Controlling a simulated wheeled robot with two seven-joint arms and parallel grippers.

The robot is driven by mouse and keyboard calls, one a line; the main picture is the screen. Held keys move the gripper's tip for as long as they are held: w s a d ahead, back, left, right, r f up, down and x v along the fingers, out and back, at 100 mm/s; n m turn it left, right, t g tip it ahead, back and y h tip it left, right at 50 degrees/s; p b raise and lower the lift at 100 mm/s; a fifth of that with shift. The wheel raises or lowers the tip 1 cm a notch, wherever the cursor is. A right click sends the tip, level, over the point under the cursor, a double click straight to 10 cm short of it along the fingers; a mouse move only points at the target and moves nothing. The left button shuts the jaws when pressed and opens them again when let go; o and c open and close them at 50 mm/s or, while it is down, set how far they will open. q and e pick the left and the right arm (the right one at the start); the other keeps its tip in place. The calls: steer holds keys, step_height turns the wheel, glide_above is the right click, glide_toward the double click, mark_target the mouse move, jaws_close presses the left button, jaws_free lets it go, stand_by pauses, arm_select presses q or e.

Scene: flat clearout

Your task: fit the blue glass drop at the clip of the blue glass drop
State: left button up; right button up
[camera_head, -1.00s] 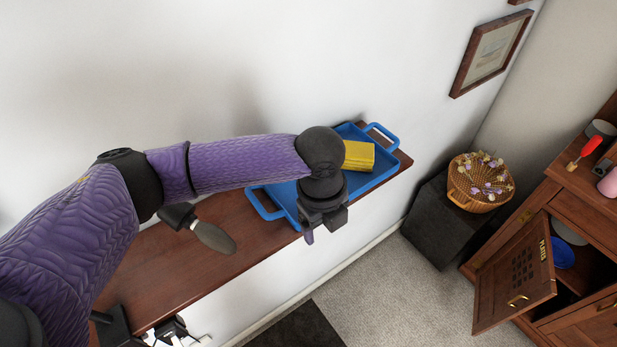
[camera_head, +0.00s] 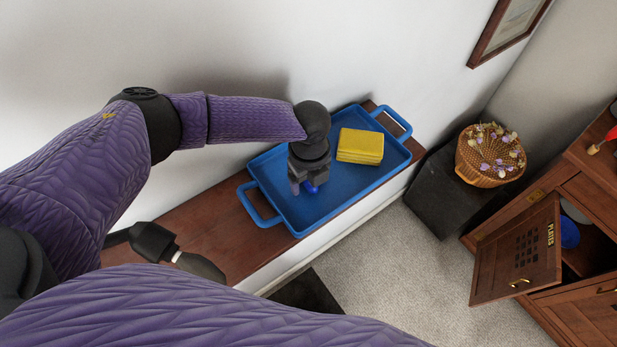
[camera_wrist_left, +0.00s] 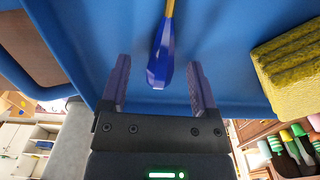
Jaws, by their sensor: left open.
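My left gripper (camera_wrist_left: 159,66) is open, with one purple finger on each side of the drop and a visible gap to both. In the head view my left gripper (camera_head: 306,186) is over the blue tray (camera_head: 266,166), and a small blue bit of the drop (camera_head: 311,188) shows beneath it. I cannot make out the clip for certain.
A yellow folded cloth or sponge stack (camera_head: 360,146) lies in the tray, right of my gripper; it also shows in the wrist view (camera_wrist_left: 291,68). The tray rests on a brown wooden shelf (camera_head: 215,226) against the wall. A wicker basket (camera_head: 490,155) and an open cabinet door (camera_head: 518,254) stand right.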

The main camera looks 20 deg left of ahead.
arm_select(q)
steer(key=shift+f, duration=0.2)
jaws_close()
stand_by(0.3)
